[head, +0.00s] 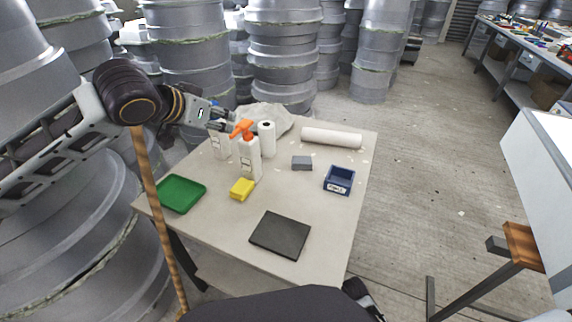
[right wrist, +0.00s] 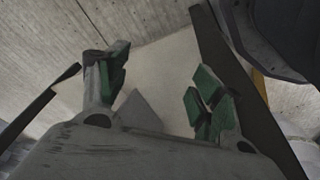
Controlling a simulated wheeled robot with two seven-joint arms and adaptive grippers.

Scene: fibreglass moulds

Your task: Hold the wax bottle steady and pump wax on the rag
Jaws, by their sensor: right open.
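A white bottle with an orange pump head (head: 251,163), which looks like the wax bottle, stands upright near the middle of the table. My left gripper (head: 229,126) is at the height of the pump head, just left of and behind it. I cannot tell whether it touches the bottle, or whether its fingers are open or shut. A pale crumpled cloth (head: 279,120), perhaps the rag, lies at the table's back edge, partly hidden by a roll. My right gripper (right wrist: 160,85) is open with nothing between its green-padded fingers, low beside the table's near edge.
The table (head: 212,222) also holds another white bottle (head: 220,148), a white roll (head: 267,139), a green tray (head: 181,193), a yellow block (head: 242,189), a dark flat plate (head: 280,235), a grey block (head: 302,162), a blue bin (head: 339,180) and a long paper roll (head: 331,137). Moulds (head: 285,55) crowd behind.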

